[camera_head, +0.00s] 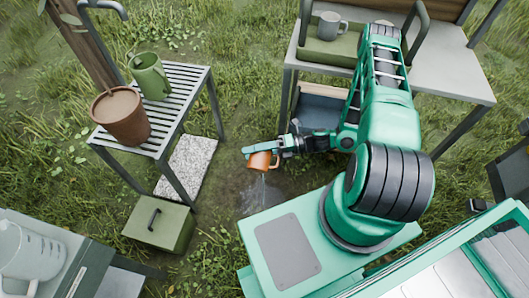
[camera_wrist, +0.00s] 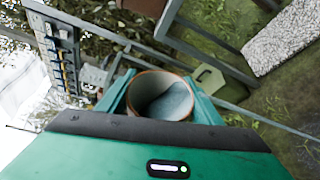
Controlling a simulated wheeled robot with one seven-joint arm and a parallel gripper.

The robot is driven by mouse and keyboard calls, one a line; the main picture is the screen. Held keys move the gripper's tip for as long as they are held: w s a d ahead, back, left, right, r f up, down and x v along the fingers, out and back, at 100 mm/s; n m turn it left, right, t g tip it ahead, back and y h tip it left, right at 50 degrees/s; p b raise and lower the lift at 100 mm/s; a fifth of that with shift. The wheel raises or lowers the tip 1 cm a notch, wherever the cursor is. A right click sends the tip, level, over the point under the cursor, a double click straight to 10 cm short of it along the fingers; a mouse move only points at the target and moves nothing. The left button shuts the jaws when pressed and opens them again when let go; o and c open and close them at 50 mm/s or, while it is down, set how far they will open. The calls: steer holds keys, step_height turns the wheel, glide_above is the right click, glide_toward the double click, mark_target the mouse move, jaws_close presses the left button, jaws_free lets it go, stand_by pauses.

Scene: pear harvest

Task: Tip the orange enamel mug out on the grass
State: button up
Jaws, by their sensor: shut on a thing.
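The orange enamel mug (camera_head: 260,161) is in my gripper (camera_head: 268,152), held in the air over the ground in the middle of the head view. The mug is tilted, and a thin pale stream falls from it to a wet-looking patch (camera_head: 262,196) on the grass (camera_head: 232,125). In the wrist view the mug (camera_wrist: 160,112) sits between the two green fingers, its round mouth facing the camera. Its pale inside shows a bluish-grey surface; I cannot tell how much liquid is in it.
A slatted bench (camera_head: 190,88) at left holds a brown pot (camera_head: 121,117) and a green watering can (camera_head: 150,75). A green box (camera_head: 158,225) and a stone slab (camera_head: 188,165) lie near it. A metal table (camera_head: 445,72) stands at the back right, with a grey mug (camera_head: 329,25) in a tray.

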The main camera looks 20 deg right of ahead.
steer(key=shift+w+d+r+m+y, duration=0.2)
steer(key=shift+w+d+m+y, duration=0.15)
steer(key=shift+w+m, duration=0.25)
stand_by(0.6)
